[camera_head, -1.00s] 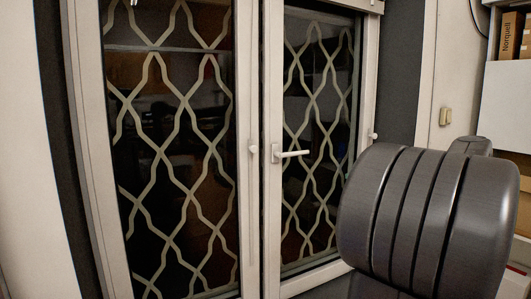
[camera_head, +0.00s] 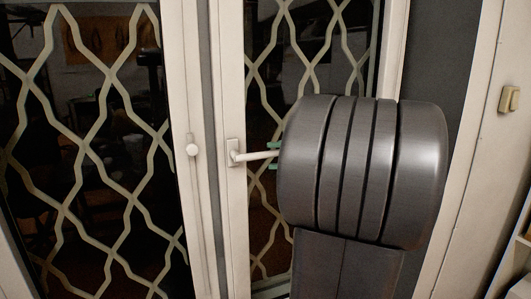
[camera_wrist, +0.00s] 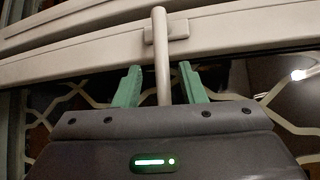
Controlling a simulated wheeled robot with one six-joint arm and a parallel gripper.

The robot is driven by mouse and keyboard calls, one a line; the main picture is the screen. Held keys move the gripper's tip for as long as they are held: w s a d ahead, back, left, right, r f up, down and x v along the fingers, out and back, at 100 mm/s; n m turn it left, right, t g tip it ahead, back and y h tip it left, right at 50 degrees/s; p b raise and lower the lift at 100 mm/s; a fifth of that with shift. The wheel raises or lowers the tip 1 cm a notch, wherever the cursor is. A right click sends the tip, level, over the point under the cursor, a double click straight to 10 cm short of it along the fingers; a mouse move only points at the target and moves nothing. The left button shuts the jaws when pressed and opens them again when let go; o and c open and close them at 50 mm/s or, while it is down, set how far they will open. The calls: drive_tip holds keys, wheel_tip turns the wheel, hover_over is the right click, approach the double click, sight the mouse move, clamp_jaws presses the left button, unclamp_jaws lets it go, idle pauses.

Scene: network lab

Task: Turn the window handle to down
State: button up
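The white window handle (camera_head: 256,156) sits on the white frame of the right window sash. Its lever points sideways to the right, about level. In the wrist view the lever (camera_wrist: 161,62) runs from its base plate down between the two green fingers of my gripper (camera_wrist: 160,84). The fingers are apart, with a visible gap on each side of the lever, so my gripper is open around it. In the head view the green fingertips (camera_head: 273,156) show at the lever's free end, and my arm hides the rest of the gripper.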

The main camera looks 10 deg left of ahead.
sight(271, 155)
drive_tip(key=shift+w+a, duration=0.3)
drive_tip(key=shift+a, duration=0.25)
drive_tip(key=shift+w+a, duration=0.3)
drive_tip(key=shift+a, duration=0.25)
drive_tip(key=shift+a+f, duration=0.2)
drive_tip(key=shift+a, duration=0.45)
drive_tip(key=shift+c, duration=0.3)
clamp_jaws()
